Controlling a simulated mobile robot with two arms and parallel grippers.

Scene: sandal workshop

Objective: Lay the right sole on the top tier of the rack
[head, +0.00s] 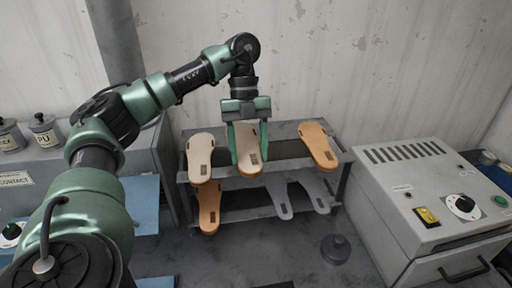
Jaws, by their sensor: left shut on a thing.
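My left gripper (248,160) reaches down over the grey rack (284,151), shut on a pale sole (247,137) with a tan lower end and a dark patch. This sole is at the middle of the top tier; I cannot tell whether it touches the tier. A cream sole (200,155) lies to its left and an orange-tan sole (318,145) to its right, both on the top tier. Which sole is the right one is not clear from its shape. My right gripper is not in view.
On the lower tier are an orange sole (208,206) and two grey sole-shaped pieces (280,198) (314,192). A grey machine (408,185) with a knob stands close at the right. A dark round object (335,249) sits in front. Jars (45,130) stand on the left bench.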

